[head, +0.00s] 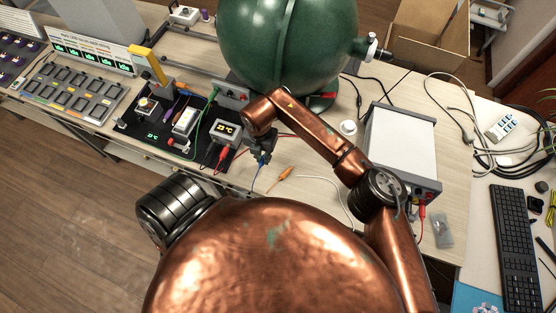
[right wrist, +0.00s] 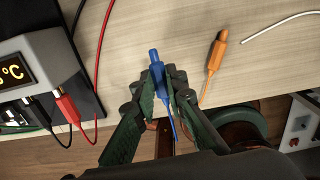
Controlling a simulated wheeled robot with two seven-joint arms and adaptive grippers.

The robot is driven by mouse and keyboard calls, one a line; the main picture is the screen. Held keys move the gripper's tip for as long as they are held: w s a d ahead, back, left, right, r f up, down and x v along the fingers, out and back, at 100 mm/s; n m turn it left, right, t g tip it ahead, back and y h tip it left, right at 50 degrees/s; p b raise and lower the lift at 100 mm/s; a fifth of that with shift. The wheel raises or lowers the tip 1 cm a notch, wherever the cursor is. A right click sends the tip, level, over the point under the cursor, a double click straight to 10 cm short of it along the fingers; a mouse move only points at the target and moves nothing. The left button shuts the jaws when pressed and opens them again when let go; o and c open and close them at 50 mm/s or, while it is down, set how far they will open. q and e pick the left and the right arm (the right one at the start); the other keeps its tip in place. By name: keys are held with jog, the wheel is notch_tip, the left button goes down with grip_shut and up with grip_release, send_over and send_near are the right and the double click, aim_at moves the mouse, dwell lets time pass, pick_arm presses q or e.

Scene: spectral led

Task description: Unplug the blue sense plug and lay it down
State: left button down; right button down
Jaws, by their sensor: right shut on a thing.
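My right gripper (head: 262,158) is over the near edge of the bench, right of the small box with the temperature display. In the right wrist view my right gripper (right wrist: 161,82) is shut on the blue plug (right wrist: 157,62). The plug's tip points toward the table and is clear of any socket. Its blue lead (right wrist: 168,115) hangs back between the fingers; part of it shows in the head view (head: 255,178). I cannot tell whether the plug touches the table. My left gripper is not in view.
An orange plug (right wrist: 216,55) lies on the table right of the gripper. The display box (head: 224,131) has red and black plugs in its front. A white-topped instrument (head: 402,143) stands to the right. Bare table lies around the blue plug.

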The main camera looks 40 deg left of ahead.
jog(key=shift+s+a, duration=0.15)
jog(key=shift+a, duration=0.3)
jog(key=shift+f, duration=0.1)
jog(key=shift+f+b, duration=1.35)
jog(key=shift+f, duration=0.7)
jog(key=c, duration=2.4)
grip_release()
jog(key=shift+f, duration=0.15)
jog(key=o, duration=0.5)
